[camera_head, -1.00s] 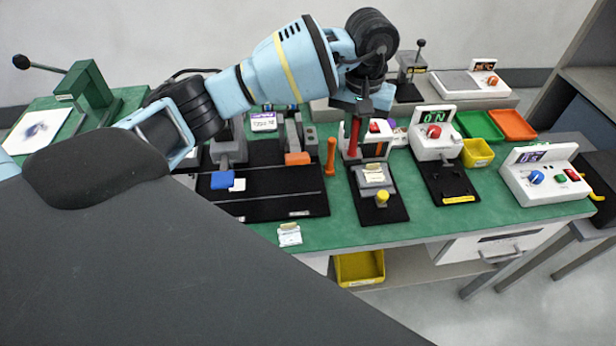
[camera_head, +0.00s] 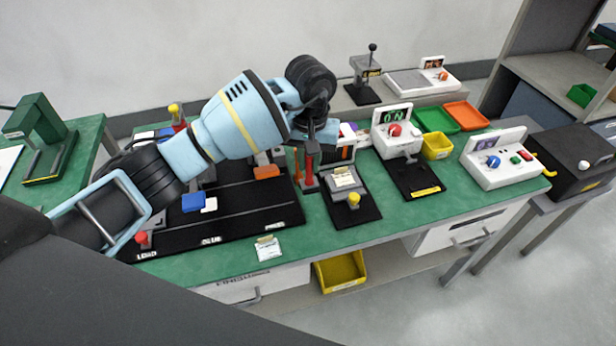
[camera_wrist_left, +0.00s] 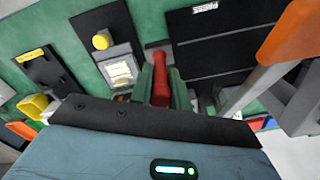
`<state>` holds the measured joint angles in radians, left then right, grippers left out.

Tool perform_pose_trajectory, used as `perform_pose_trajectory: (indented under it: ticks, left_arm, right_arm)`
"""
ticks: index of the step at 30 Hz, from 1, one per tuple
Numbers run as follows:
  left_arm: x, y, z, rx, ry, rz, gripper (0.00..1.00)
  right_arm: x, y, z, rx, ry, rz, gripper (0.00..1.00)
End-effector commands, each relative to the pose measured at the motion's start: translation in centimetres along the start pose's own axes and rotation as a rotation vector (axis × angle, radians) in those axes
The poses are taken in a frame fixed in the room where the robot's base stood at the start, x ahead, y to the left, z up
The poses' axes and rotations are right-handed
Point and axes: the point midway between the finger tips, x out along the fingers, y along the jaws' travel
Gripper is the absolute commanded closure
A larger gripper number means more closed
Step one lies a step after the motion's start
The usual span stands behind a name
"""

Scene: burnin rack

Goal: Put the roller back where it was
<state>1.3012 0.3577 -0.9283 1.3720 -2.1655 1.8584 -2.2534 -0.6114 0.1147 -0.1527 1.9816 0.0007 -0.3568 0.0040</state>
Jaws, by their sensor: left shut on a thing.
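A red, rod-like thing, which I take to be the roller (camera_head: 309,165), hangs roughly upright under my left gripper (camera_head: 311,145). In the left wrist view the red rod (camera_wrist_left: 160,80) sits between the fingers (camera_wrist_left: 160,92), which are shut on it. Its lower end is over or at the green bench, between the long black mat and the smaller black mat; I cannot tell whether it touches. A slim orange upright thing (camera_head: 297,164) stands just left of it. My right gripper is not in view.
The long black mat (camera_head: 240,229) with clamps lies left. The small black mat (camera_head: 362,212) bears a grey block with a yellow knob (camera_head: 354,199). White control boxes (camera_head: 398,140) and a yellow bin (camera_head: 437,153) stand right. The green bench front (camera_head: 300,238) has free room beside a small card (camera_head: 268,249).

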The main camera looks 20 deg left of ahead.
Motion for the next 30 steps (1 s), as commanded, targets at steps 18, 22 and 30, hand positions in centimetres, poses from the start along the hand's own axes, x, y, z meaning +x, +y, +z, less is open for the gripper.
perform_pose_trajectory:
  ticks: [18, 22, 30]
  left_arm:
    - [4.3, 0.1, 0.0, 0.0, 0.001, 0.001, 1.0]
    - [4.3, 0.0, -0.1, 0.0, 0.003, 0.001, 1.0]
    - [4.9, 0.0, 0.0, 0.0, 0.0, 0.001, 1.0]
  right_arm:
    - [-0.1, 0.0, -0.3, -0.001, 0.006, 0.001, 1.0]
    - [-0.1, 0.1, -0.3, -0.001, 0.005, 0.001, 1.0]
    - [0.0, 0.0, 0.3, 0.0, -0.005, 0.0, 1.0]
